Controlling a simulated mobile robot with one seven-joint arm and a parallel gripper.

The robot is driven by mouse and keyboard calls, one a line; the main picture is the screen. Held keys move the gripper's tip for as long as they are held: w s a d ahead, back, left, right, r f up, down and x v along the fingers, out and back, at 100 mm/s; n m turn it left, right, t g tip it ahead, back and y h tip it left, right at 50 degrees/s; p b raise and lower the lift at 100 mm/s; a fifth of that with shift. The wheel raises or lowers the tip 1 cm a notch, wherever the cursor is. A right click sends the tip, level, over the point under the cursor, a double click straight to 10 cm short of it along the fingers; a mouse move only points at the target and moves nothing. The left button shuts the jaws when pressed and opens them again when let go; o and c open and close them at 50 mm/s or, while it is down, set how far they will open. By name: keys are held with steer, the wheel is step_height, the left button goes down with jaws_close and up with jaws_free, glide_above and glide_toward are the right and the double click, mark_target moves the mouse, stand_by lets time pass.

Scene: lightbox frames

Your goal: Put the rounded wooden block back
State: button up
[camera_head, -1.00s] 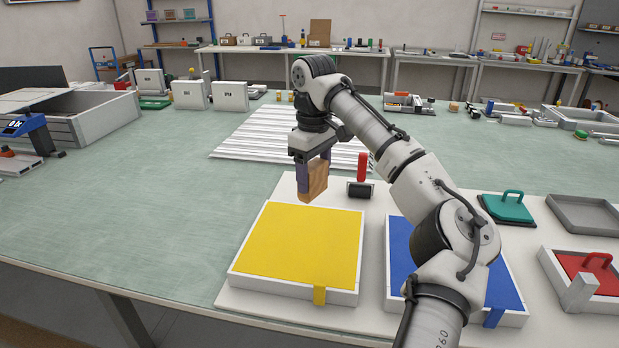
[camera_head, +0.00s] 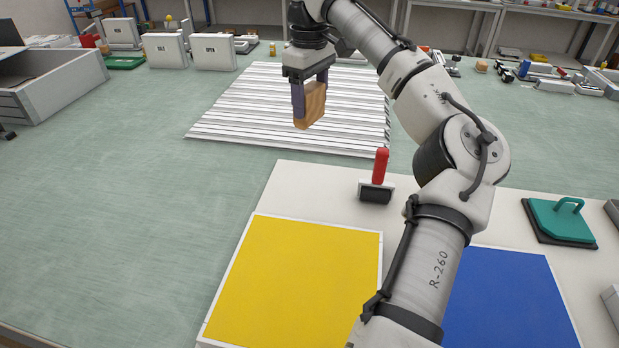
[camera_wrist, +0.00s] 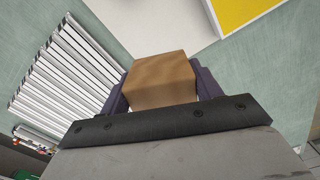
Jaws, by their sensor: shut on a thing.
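The wooden block (camera_head: 314,104) is light brown and held upright between the fingers of my gripper (camera_head: 310,96). In the head view it hangs in front of the white slatted rack (camera_head: 240,105), with air around it. In the wrist view the block (camera_wrist: 160,80) sits between the two dark purple fingers, its flat face toward the camera. The rounded part of the block is hard to make out. The ends of the fingers are partly hidden by the block in the wrist view.
A yellow pad (camera_head: 290,280) and a blue pad (camera_head: 510,300) lie on a white board (camera_head: 300,185). A green-handled block (camera_head: 560,220) is at the right.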

steer(key=shift+w+f, duration=0.1)
steer(key=shift+f, duration=0.2)
step_height(320, 180, down, 19)
steer(key=shift+f, duration=0.2)
steer(key=o, duration=0.5)
steer(key=shift+f, duration=0.1)
steer(key=shift+c, duration=0.2)
steer(key=o, duration=0.4)
step_height(320, 180, up, 12)
steer(key=shift+a+r, duration=0.1)
steer(key=shift+r, duration=0.1)
